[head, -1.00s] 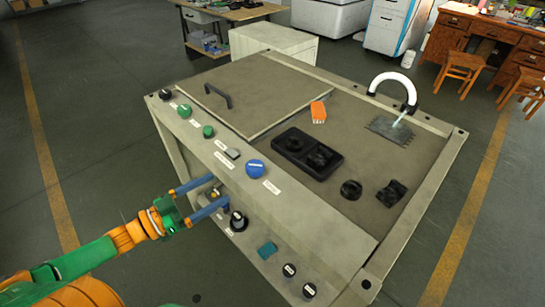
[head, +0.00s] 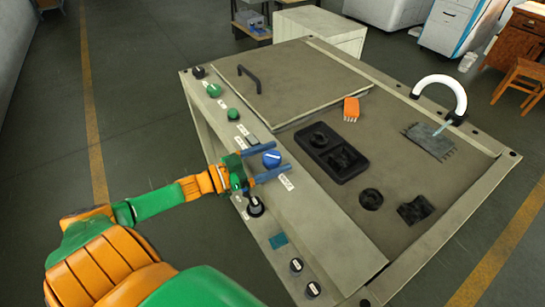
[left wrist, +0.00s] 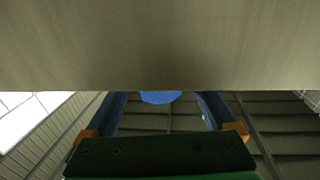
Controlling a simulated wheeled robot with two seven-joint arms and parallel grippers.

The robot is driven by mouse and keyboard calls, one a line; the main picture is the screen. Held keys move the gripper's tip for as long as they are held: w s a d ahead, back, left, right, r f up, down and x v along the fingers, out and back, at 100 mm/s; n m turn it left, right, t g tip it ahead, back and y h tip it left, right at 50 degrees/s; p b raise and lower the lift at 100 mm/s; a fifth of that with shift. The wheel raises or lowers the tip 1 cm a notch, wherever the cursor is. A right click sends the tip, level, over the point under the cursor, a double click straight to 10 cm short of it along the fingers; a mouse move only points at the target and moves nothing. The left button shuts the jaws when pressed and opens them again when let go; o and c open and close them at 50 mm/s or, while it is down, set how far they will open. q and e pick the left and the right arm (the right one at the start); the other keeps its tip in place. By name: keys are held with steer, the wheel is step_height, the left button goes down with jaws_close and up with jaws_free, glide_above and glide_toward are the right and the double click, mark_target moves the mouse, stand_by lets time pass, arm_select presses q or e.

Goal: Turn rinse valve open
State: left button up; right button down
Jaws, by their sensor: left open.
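A round blue knob (head: 271,158), which I take to be the rinse valve, sits on the sloped front panel (head: 320,222) of the machine, with a white mark across its face. My left gripper (head: 280,158) is open, with one blue finger on each side of the knob in the head view. In the left wrist view, part of the blue knob (left wrist: 160,97) shows between the two spread fingers; the pale panel hides the rest. I cannot tell whether the fingers touch it. My right gripper is not in view.
Green knobs (head: 214,90) and a black knob (head: 198,72) sit farther up the panel. A black fixture (head: 330,152) and a white hose (head: 440,84) are on the machine top.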

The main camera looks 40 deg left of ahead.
arm_select(q)
steer(key=shift+s, duration=0.1)
steer(key=c, duration=0.4)
steer(key=shift+a, duration=0.1)
steer(key=c, duration=1)
steer(key=shift+o, duration=0.2)
steer(key=shift+r+n+y+p, duration=0.2)
steer(key=shift+n+y+p, duration=0.15)
steer(key=shift+p, duration=0.25)
steer(key=n+t+y+p, duration=0.1)
steer(key=y+p, duration=0.1)
steer(key=n+t+y+p, duration=0.1)
steer(key=n+y+p, duration=0.1)
steer(key=y+p, duration=0.1)
steer(key=shift+r+n, duration=0.15)
steer(key=shift+n, duration=0.1)
steer(key=n+y+p, duration=0.1)
steer(key=n+y, duration=0.1)
steer(key=y, duration=0.2)
steer(key=shift+p, duration=0.4)
steer(key=shift+f+n+y+p, duration=0.2)
steer(key=shift+n+y, duration=0.45)
steer(key=shift+y, duration=0.3)
steer(key=shift+f+n+y+p, duration=0.1)
steer(key=shift+n+y+p, duration=0.05)
steer(key=shift+n+y, duration=0.65)
steer(key=shift+y, duration=0.4)
steer(key=o, duration=1.4)
steer(key=shift+c, duration=0.2)
